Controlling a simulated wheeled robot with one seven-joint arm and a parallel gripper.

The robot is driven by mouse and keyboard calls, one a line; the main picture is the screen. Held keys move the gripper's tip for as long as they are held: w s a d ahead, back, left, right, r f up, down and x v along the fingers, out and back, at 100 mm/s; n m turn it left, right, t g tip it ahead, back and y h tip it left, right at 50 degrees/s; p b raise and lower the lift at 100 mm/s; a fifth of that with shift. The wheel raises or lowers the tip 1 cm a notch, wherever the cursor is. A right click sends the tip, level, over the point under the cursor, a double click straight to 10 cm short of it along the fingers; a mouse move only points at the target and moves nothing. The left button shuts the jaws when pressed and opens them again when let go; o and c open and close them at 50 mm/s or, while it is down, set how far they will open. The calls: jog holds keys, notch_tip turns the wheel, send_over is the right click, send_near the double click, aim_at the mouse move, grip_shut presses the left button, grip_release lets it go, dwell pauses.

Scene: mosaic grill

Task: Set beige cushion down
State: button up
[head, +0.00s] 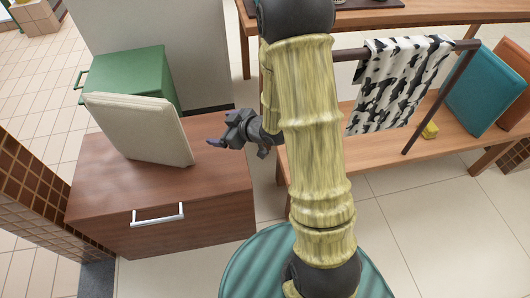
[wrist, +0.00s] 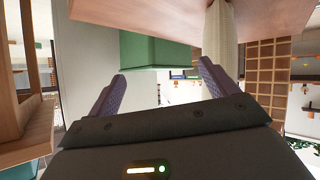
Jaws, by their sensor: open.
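The beige cushion (head: 140,128) stands tilted on the brown wooden cabinet (head: 225,185), leaning against a green box (head: 130,78). The cushion's edge also shows at the top of the wrist view (wrist: 220,32). My gripper (head: 215,128) is just right of the cushion in the head view, apart from it. In the wrist view the two purple fingers of my gripper (wrist: 160,85) are spread wide with nothing between them. The green box shows ahead of the fingers there (wrist: 155,50).
The cabinet has a drawer with a white handle (head: 158,214). Right of my arm, a wooden bench (head: 385,145) bears a teal cushion (head: 487,88), a yellow item (head: 430,130) and a rail with a cow-print cloth (head: 400,80). The cabinet's front right top is clear.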

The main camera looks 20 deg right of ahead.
jog(key=s+d+r+m+g+h, duration=0.3)
jog(key=s+d+r+m+h, duration=0.15)
jog(key=s+d+h, duration=0.25)
jog(key=s+r+m+g, duration=0.1)
jog(key=s+m+g, duration=0.3)
jog(key=s, duration=0.6)
jog(key=shift+s+r+m, duration=0.25)
jog(key=shift+r+m, duration=0.05)
jog(key=shift+m, duration=0.05)
jog(key=shift+a+r, duration=0.1)
jog(key=shift+r, duration=0.05)
jog(key=w+p+v, duration=0.3)
jog(key=p+v, duration=1)
jog(key=w+r+p+v, duration=0.1)
jog(key=w+p+v, duration=0.1)
jog(key=p+v, duration=1.1)
jog(key=w+r+p+v, duration=0.1)
jog(key=w+p+v, duration=0.2)
jog(key=p+v, duration=1)
jog(key=shift+w+p, duration=0.45)
jog(key=shift+p, duration=0.2)
jog(key=shift+f, duration=0.1)
